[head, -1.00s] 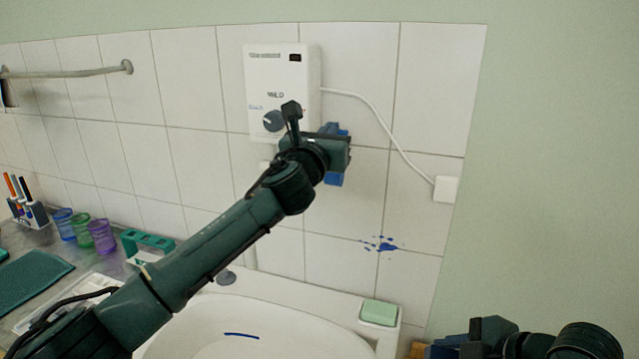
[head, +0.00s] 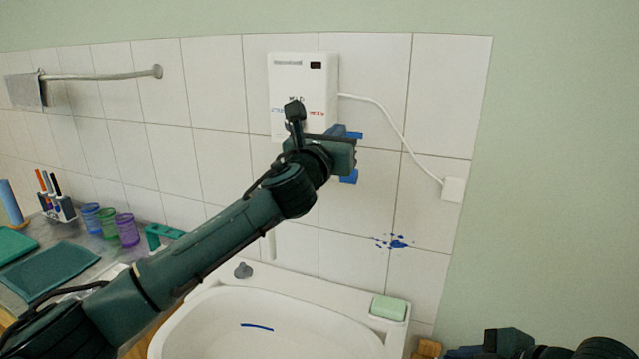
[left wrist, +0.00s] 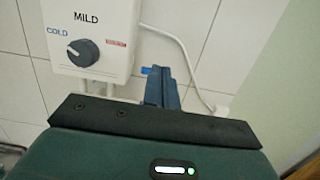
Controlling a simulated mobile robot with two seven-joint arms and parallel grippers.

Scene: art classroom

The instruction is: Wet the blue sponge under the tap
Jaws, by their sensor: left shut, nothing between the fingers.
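My left gripper (head: 350,158) is in front of the tiled wall, by the lower right of the white water heater (head: 298,85). Its blue fingers, also in the left wrist view (left wrist: 162,88), are shut and empty. The left wrist view shows the heater's dark dial (left wrist: 83,53) left of the fingers, with COLD and MILD marks. I see no blue sponge and cannot make out the tap's spout; my left arm covers the area below the heater. The white basin (head: 200,330) is below, with a blue streak inside. My right gripper (head: 462,352) is only partly in view at the bottom edge.
A green block (head: 388,308) sits on the basin's right back corner. Cups (head: 127,230), a pen holder (head: 58,206) and green cloths (head: 52,268) are on the left counter. A towel rail (head: 105,76) is above. Blue paint (head: 395,242) marks the tiles.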

